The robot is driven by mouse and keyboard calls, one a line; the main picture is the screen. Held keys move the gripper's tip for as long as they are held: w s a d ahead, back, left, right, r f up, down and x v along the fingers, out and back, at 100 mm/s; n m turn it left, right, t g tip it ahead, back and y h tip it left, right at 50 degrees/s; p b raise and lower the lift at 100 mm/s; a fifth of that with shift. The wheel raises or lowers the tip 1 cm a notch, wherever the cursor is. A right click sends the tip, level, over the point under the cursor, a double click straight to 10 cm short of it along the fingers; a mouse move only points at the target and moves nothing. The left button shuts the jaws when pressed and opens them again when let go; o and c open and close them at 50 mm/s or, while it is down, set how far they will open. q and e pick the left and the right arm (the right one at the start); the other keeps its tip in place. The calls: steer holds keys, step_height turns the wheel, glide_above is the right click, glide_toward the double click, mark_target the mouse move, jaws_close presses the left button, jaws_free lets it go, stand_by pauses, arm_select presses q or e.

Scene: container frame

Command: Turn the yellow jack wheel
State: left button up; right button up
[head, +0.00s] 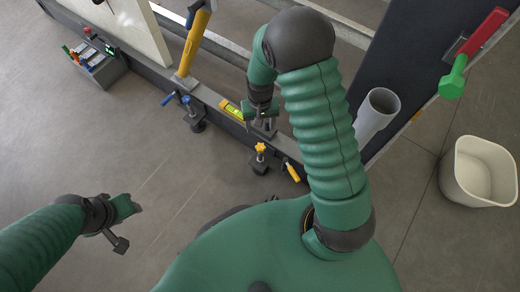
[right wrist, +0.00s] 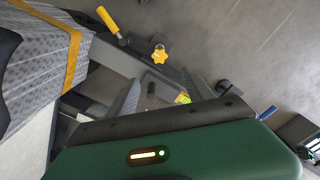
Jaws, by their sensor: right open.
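The yellow jack wheel (head: 260,148) is a small knob on a dark jack at the lower edge of the frame. It also shows in the right wrist view (right wrist: 160,54), upper middle, with nothing touching it. My right gripper (head: 262,114) is open and empty, over the frame's dark beam, above and close to the wheel in the head picture. Its fingertips are small and partly hidden by the wrist. My left gripper (head: 132,210) is far to the left over bare floor, and its fingers are too unclear to read.
A yellow-green level (head: 232,110) lies on the beam beside my right gripper. A blue-topped jack (head: 190,108), a yellow post (head: 193,45) and a yellow handle (head: 291,172) stand nearby. A grey tube (head: 377,110) and a white bin (head: 480,172) are at right.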

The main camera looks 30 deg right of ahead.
step_height(320, 180, down, 16)
steer(key=b, duration=0.9)
steer(key=shift+s+r, duration=0.1)
